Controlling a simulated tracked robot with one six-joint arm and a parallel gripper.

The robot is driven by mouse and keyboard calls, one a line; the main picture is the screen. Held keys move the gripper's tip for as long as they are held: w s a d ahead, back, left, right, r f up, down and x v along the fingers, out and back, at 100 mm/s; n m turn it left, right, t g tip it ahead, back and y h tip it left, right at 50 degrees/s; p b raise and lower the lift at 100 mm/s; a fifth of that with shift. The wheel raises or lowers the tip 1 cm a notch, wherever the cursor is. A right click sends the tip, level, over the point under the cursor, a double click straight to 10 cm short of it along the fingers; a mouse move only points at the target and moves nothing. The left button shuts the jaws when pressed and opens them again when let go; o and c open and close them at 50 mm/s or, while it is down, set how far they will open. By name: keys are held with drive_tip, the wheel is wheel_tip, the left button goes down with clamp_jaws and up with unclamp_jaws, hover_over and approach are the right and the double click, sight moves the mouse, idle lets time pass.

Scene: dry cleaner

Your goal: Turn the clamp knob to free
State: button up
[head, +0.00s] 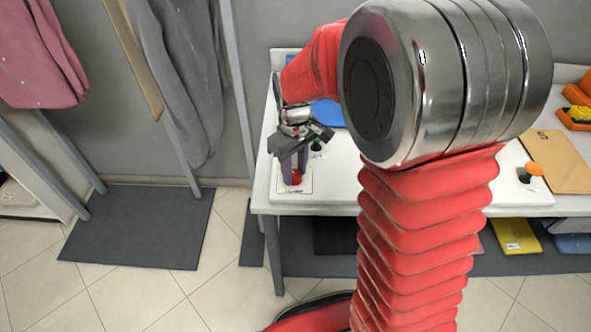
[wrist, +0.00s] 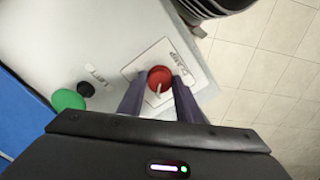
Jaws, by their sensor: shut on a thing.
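The clamp knob is a round red knob (wrist: 159,76) with a pale pointer mark, on a white square plate (wrist: 192,72) lettered "CLAMP". In the wrist view the pointer slants toward the lower edge of the picture. My gripper (wrist: 154,84) is shut on the knob, one dark finger on each side of it. In the head view my gripper (head: 295,167) reaches down at the left end of the white counter. A bit of the red knob (head: 297,179) shows between the fingers, and the plate (head: 293,190) lies under it.
A blue item (wrist: 20,110) lies farther left. An orange-topped knob (head: 534,169) and a brown board (head: 557,160) are at the counter's right. Garments (head: 180,70) hang left of the counter.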

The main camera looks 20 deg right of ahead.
sight(295, 173)
drive_tip(key=shift+s, duration=0.1)
drive_tip(key=o, duration=1)
drive_tip(key=shift+o, duration=0.2)
drive_tip(key=shift+r, duration=0.1)
drive_tip(key=shift+r, duration=0.65)
wheel_tip(295, 173, up, 12)
drive_tip(key=shift+r, duration=0.1)
